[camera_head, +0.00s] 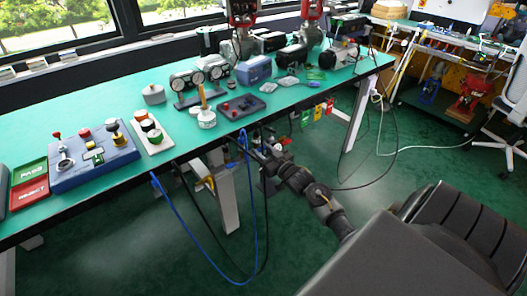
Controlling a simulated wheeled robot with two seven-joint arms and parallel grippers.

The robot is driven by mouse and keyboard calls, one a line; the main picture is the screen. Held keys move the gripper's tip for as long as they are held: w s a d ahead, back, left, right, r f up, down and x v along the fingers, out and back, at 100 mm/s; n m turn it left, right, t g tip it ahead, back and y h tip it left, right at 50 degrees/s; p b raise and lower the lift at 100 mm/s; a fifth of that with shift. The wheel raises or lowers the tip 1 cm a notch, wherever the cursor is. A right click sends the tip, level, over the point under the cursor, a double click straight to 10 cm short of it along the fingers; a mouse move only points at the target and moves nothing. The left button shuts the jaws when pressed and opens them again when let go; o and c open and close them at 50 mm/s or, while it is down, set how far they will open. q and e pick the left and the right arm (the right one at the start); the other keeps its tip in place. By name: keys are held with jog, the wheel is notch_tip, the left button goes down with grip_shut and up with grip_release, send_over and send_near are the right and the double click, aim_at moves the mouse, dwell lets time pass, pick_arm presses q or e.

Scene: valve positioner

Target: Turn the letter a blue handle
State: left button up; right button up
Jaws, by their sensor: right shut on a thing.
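My right arm comes in from the lower right. Its dark gripper (266,150) is just below the front edge of the green-topped bench (215,150). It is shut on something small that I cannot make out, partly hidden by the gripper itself. I cannot read a letter a on any handle, and no blue handle shows clearly in this view. My left gripper is not in view.
A blue control panel (105,172) with knobs and levers stands on the bench at left. A blue box (254,68) and a dark tray (241,107) stand farther back. A blue cable (189,238) hangs near my right gripper. Coloured tags (317,113) hang below the bench edge.

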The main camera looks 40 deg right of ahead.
jog(key=o, duration=0.7)
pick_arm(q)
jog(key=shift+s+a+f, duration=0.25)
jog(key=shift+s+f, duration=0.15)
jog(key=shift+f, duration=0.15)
pick_arm(e)
jog(key=s, duration=1)
jog(key=shift+s+a, duration=0.15)
jog(key=shift+s, duration=0.25)
